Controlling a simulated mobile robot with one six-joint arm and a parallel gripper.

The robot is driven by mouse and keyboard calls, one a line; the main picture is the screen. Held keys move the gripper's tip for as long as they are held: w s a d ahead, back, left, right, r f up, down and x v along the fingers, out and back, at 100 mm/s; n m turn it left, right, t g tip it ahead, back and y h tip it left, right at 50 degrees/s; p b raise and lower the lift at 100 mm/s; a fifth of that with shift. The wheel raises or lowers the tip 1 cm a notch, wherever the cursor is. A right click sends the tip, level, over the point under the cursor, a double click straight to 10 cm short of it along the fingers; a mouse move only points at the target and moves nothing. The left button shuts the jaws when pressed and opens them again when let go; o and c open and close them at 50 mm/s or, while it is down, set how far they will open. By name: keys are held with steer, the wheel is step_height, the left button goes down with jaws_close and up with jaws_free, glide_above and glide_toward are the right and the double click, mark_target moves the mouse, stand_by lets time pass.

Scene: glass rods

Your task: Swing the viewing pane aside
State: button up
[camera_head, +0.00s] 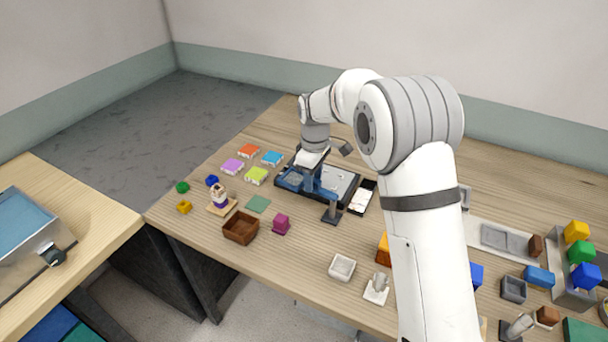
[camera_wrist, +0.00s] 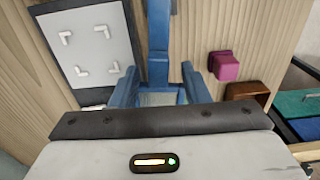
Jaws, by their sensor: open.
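My gripper (camera_head: 313,184) is open, with its blue fingers pointing down over the dark-edged station in the middle of the table. In the wrist view its two blue fingers (camera_wrist: 163,86) stand apart, with a pale patch and a blue upright bar between or beyond them. I cannot tell whether they touch it. A grey panel (camera_wrist: 92,48) with white corner marks lies left of the fingers; it also shows in the head view (camera_head: 338,182). The viewing pane is hard to make out; a blue-edged part (camera_head: 290,179) left of the gripper may be it.
A dark upright stand (camera_head: 331,212) is close in front of the gripper. A magenta cube (camera_head: 281,224) and a brown box (camera_head: 240,228) stand front left. Several coloured tiles (camera_head: 256,176) lie left. A black-framed white card (camera_head: 361,199) lies right. My arm hides part of the right side.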

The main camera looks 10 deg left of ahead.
step_height(320, 180, up, 8)
steer(key=shift+f+b, duration=0.15)
steer(key=shift+b, duration=0.25)
steer(key=shift+c, duration=0.3)
